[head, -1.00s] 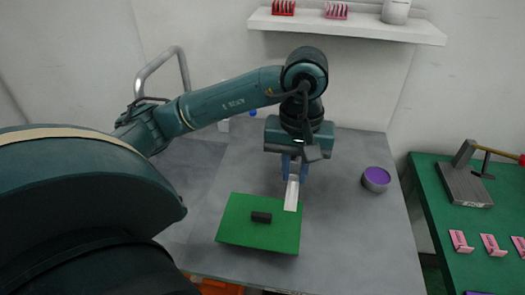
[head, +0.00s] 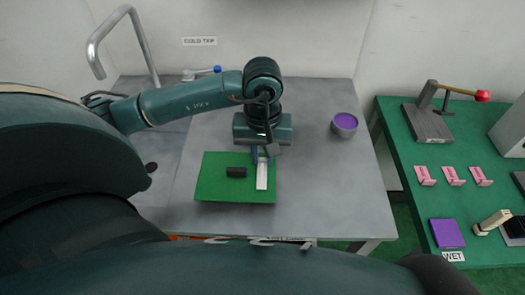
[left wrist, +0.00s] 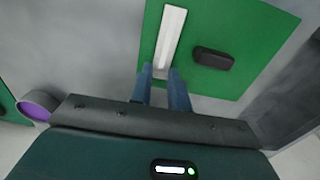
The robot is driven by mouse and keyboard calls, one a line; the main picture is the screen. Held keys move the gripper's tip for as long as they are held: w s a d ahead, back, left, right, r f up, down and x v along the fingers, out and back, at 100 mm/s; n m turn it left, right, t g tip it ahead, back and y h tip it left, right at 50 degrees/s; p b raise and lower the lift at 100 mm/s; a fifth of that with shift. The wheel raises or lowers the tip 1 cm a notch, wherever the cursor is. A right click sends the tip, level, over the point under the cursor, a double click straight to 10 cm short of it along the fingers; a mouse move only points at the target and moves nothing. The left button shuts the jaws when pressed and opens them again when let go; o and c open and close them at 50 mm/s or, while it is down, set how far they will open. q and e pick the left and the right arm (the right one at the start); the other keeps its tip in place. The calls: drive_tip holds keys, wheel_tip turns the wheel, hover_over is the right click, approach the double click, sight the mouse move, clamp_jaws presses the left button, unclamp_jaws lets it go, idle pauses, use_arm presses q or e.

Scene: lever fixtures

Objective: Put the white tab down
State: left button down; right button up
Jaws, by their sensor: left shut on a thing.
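The white tab (head: 262,176) is a flat, narrow strip over the right part of the green board (head: 218,190). My left gripper (head: 262,155) is shut at the tab's far end, near the board's back edge. In the left wrist view the tab (left wrist: 171,32) runs away from the two blue fingers (left wrist: 163,88), with its near end between them. A small black block (head: 236,172) sits on the board left of the tab. I cannot tell if the tab touches the board. My right gripper is not in view.
A purple-topped round pot (head: 344,124) stands right of my left gripper on the grey table (head: 330,190). A metal tap (head: 125,40) rises at the back left. A green table (head: 395,150) at the right holds lever fixtures, pink holders and a purple block (head: 446,233).

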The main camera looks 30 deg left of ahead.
use_arm(q)
drive_tip(key=shift+f, duration=0.2)
drive_tip(key=c, duration=1.7)
unclamp_jaws()
drive_tip(key=shift+c, duration=0.2)
drive_tip(key=o, duration=0.4)
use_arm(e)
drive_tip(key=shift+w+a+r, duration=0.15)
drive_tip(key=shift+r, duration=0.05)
use_arm(q)
drive_tip(key=shift+r, duration=0.15)
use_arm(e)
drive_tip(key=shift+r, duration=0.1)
